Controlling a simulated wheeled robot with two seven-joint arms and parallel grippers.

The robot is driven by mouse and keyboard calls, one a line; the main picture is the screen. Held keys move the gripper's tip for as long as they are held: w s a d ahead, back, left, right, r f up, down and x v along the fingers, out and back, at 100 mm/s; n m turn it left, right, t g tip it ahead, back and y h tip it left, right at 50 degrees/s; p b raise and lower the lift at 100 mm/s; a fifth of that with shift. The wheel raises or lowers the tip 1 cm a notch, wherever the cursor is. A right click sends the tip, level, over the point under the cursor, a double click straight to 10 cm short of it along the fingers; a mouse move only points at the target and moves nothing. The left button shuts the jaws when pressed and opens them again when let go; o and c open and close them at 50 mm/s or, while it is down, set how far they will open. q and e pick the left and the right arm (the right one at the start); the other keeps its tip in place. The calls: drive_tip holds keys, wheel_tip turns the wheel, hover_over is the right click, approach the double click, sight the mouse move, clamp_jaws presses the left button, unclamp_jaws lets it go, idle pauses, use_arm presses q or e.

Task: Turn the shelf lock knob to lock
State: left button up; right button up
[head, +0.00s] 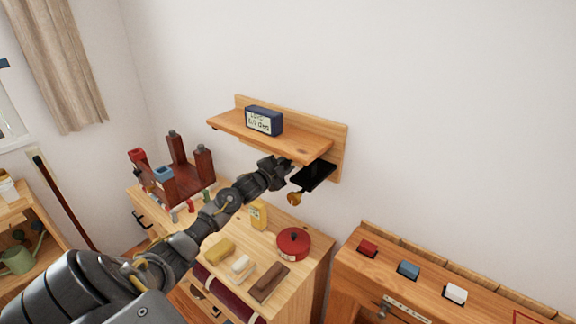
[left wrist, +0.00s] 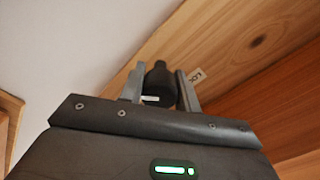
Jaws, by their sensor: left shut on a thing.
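The wooden wall shelf (head: 230,122) is mounted on the white wall. My left gripper (head: 284,165) reaches up to the shelf's underside near its right end. In the left wrist view, the shelf's underside (left wrist: 240,55) fills the right part. The black lock knob (left wrist: 160,80) sits between the two fingers of my left gripper (left wrist: 160,90), which is shut on it. A small pale label (left wrist: 197,75), partly hidden by a finger, shows beside it and seems to start with "LO". In the head view my gripper hides the knob. My right gripper is not in view.
Below are a wooden cabinet with a red round tin (head: 293,243) and blocks, and an upturned dark red stool (head: 180,185).

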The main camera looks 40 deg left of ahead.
use_arm(q)
drive_tip(key=o, duration=1)
drive_tip(key=s+b, duration=0.3)
drive_tip(key=s, duration=0.7)
drive_tip(key=shift+s+d+r, duration=0.1)
drive_tip(key=shift+s+r, duration=0.05)
drive_tip(key=shift+s, duration=0.25)
